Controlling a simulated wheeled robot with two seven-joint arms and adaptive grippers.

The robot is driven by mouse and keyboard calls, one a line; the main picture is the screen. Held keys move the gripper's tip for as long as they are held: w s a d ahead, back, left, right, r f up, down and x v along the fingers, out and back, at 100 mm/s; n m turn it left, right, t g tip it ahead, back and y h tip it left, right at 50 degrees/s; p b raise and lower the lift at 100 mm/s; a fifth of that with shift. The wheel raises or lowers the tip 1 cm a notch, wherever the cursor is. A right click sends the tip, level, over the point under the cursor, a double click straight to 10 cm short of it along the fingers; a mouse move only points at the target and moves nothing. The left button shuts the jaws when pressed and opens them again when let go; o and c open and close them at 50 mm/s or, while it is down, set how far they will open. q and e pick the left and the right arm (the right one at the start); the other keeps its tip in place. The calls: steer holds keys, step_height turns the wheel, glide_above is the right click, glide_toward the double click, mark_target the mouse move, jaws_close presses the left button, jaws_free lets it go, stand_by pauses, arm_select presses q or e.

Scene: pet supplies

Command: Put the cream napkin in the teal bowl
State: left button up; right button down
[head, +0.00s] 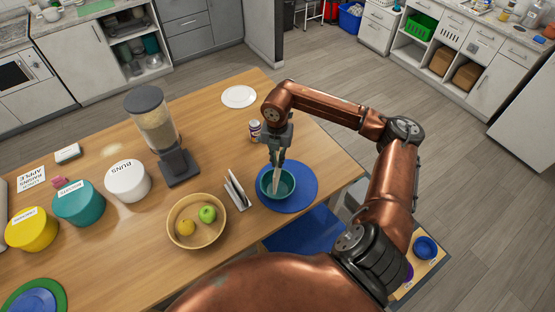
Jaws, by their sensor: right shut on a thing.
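The teal bowl (290,190) stands on a round blue mat (307,192) near the table's right end. My right gripper (276,160) points down over the bowl and is shut on the cream napkin (275,182). The napkin hangs as a narrow pale strip with its lower part inside the bowl's rim. I cannot tell whether it touches the bowl's bottom. My left gripper is out of view.
A holder with pale napkins (237,190) stands just left of the mat. A wooden fruit bowl (180,238), a dispenser (155,125) and a white BUNS canister (128,181) stand further left. A can (254,129) and white plate (239,97) are behind the bowl.

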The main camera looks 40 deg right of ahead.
steer(key=shift+f, duration=0.35)
steer(key=shift+f+b, duration=0.5)
steer(key=shift+b, duration=0.05)
steer(key=c, duration=2.1)
jaws_free()
steer(key=shift+r+p, duration=0.5)
steer(key=shift+r, duration=0.1)
step_height(320, 180, up, 12)
steer(key=b, duration=0.2)
steer(key=shift+b, duration=0.3)
